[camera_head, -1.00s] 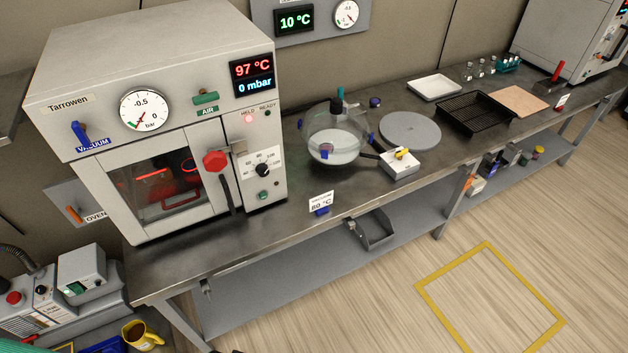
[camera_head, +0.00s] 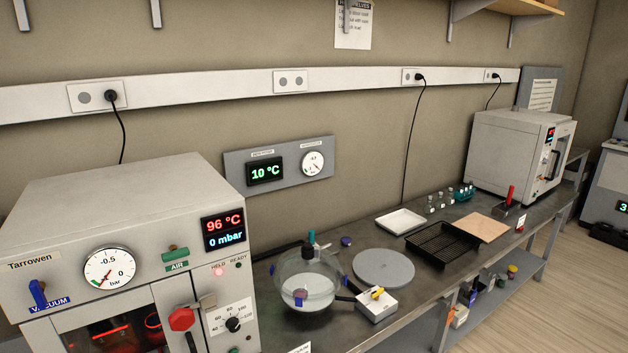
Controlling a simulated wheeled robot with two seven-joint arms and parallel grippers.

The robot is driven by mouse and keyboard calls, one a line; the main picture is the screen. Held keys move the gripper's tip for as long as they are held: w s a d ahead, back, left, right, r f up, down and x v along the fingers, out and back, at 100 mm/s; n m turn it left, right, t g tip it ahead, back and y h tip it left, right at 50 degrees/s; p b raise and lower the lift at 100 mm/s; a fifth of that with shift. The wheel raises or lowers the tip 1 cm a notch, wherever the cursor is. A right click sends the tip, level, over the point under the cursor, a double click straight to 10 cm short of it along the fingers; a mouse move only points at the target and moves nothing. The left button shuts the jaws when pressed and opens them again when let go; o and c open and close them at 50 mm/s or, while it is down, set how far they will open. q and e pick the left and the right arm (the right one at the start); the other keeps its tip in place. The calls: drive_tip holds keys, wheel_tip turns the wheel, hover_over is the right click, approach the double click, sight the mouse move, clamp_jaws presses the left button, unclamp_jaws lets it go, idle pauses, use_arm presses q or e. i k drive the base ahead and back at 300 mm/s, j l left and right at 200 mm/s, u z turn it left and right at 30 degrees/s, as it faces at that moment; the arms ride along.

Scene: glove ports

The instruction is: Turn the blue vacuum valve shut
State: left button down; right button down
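The blue vacuum valve (camera_head: 38,294) is a small blue lever on the front of the Tarrowen oven (camera_head: 130,220), at the lower left, above a blue VACUUM label (camera_head: 50,305). The lever stands close to upright, tilted a little. To its right are a round gauge (camera_head: 110,268) and a green AIR valve (camera_head: 175,253). The oven display (camera_head: 223,233) reads 96 °C and 0 mbar. Neither of my grippers is in view.
A glass desiccator (camera_head: 308,280), a grey disc (camera_head: 383,268) and a white box with a yellow knob (camera_head: 376,303) stand on the bench right of the oven. A black rack (camera_head: 442,245) and a second oven (camera_head: 520,155) are farther back. Floor shows at the right.

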sight(37, 288)
drive_tip(key=u, duration=1.5)
